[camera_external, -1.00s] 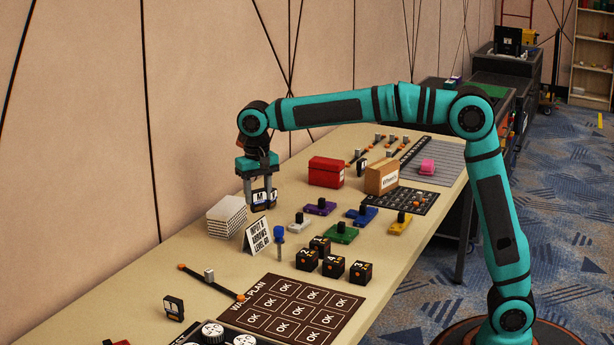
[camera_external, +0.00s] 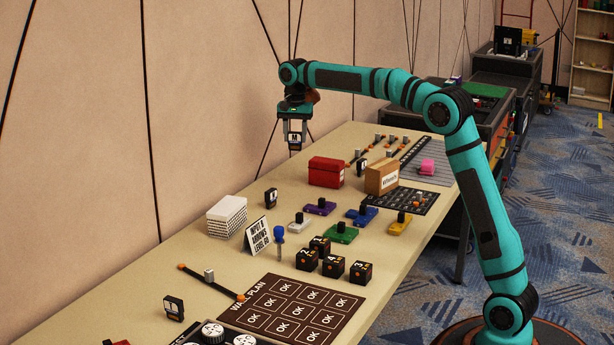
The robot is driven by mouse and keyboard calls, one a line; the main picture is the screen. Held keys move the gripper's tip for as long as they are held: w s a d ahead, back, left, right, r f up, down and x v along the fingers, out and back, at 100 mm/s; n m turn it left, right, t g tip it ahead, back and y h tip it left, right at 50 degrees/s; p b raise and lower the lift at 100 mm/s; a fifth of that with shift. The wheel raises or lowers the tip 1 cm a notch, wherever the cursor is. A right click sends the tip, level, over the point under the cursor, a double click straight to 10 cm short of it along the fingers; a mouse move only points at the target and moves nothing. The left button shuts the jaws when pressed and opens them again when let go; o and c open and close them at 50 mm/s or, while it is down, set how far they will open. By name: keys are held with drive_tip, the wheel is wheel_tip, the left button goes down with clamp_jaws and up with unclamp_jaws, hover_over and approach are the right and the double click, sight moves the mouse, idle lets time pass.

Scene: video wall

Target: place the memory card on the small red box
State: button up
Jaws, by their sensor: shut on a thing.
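My gripper (camera_external: 295,148) is shut on the memory card (camera_external: 295,138), a small dark block with a white label marked "M". It is held in the air above the far side of the table, up and to the left of the small red box. The small red box (camera_external: 325,172) stands on the table with a red lid and a pale label on one side. The card and the box are apart. Nothing shows on top of the box.
A brown carton (camera_external: 381,179) stands just right of the red box. A similar dark card (camera_external: 271,197) stands near a white stack (camera_external: 227,216). Coloured blocks with black knobs, such as the purple one (camera_external: 320,207), lie in front. The table (camera_external: 180,250) is bare at its left edge.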

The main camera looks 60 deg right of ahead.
drive_tip(key=s+d+r+m, duration=0.1)
drive_tip(key=d+m, duration=0.1)
drive_tip(key=d, duration=0.7)
drive_tip(key=s+d+m, duration=0.2)
drive_tip(key=d, duration=0.7)
hover_over(327, 160)
drive_tip(key=shift+a+f, duration=0.2)
drive_tip(key=shift+f, duration=4.65)
drive_tip(key=shift+f, duration=0.15)
drive_tip(key=o, duration=1)
wheel_tip(327, 160, up, 12)
drive_tip(key=shift+r, duration=0.15)
